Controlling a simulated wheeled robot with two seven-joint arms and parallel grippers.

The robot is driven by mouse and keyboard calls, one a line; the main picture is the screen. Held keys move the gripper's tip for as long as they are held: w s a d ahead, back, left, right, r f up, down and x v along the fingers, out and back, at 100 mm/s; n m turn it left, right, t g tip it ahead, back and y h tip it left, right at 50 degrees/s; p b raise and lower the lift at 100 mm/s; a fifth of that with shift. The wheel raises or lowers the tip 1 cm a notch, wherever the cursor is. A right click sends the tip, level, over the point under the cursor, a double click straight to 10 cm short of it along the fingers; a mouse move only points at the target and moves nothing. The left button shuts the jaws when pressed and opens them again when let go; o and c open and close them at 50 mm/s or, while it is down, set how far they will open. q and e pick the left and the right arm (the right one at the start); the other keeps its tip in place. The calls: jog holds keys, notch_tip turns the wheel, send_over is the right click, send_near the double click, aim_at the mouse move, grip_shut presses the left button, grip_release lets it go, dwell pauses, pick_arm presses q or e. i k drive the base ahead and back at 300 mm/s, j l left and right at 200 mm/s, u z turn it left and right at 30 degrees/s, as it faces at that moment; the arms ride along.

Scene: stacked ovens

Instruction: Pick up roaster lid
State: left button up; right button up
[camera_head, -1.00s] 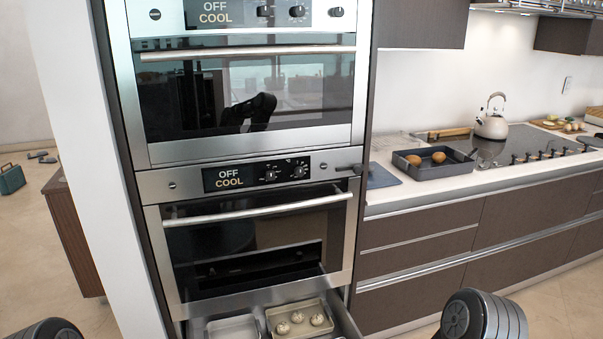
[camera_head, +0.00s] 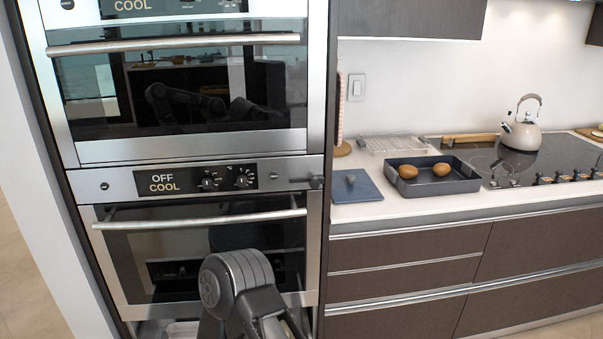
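The roaster lid is the flat blue-grey panel with a small knob (camera_head: 355,187), lying on the white counter just right of the oven stack. Beside it, to the right, stands the dark blue-grey roaster pan (camera_head: 462,185) with two brown potato-like items (camera_head: 408,171) in it. The lid lies apart from the pan and nothing touches it from above. One of my arms rises at the bottom centre, in front of the lower oven and well below and left of the lid. I cannot tell which arm it is. No gripper fingertips show clearly.
The stacked ovens (camera_head: 180,177) fill the left, with a handle bar (camera_head: 200,219) on the lower one. A wire rack (camera_head: 392,144) lies behind the lid. A kettle (camera_head: 522,133) stands on the cooktop (camera_head: 560,160) at right. The counter front strip is clear.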

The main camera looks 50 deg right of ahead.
aim_at(352, 186)
jog(key=k+l, duration=0.15)
jog(key=l, duration=0.3)
jog(key=k+l+u, duration=0.15)
jog(key=l, duration=0.3)
jog(key=k+l, duration=0.2)
jog(key=l, duration=0.25)
jog(key=k+l+u, duration=0.15)
jog(key=l, duration=0.25)
jog(key=k+l, duration=0.25)
jog(key=l, duration=0.15)
jog(key=k+l+u, duration=0.1)
jog(key=k+l, duration=0.15)
jog(key=l, duration=0.15)
